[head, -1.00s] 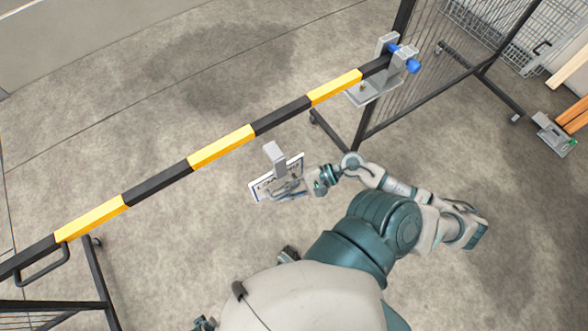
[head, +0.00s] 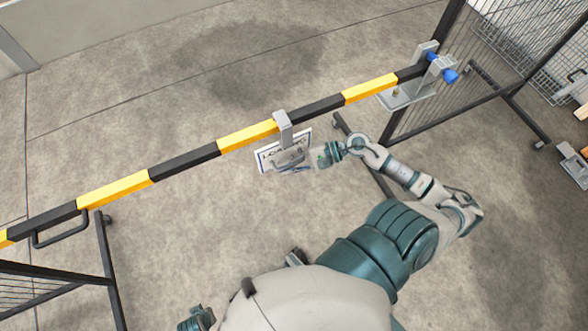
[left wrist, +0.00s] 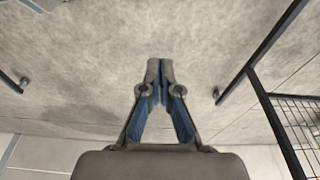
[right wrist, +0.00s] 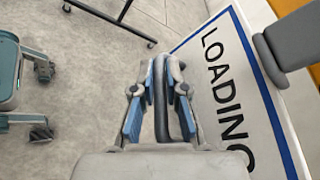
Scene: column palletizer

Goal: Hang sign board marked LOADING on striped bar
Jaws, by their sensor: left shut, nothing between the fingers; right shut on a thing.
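The sign board (head: 268,156) is white with a dark blue border, and its LOADING lettering (right wrist: 222,75) reads clearly in the right wrist view. A grey hook (head: 283,127) rises from its top edge and overlaps the striped bar (head: 245,136) in the head view; I cannot tell whether it rests on the bar. My right gripper (head: 298,159) is shut on the board's dark handle (right wrist: 160,100), in front of the face. My left gripper (left wrist: 161,75) is shut and empty, pointing at bare floor.
The black and yellow bar runs from lower left to a grey bracket (head: 408,92) with a blue pin at upper right. Dark mesh fence panels (head: 495,75) stand on both sides. A black loop handle (head: 58,233) hangs under the bar's left part. The middle floor is clear.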

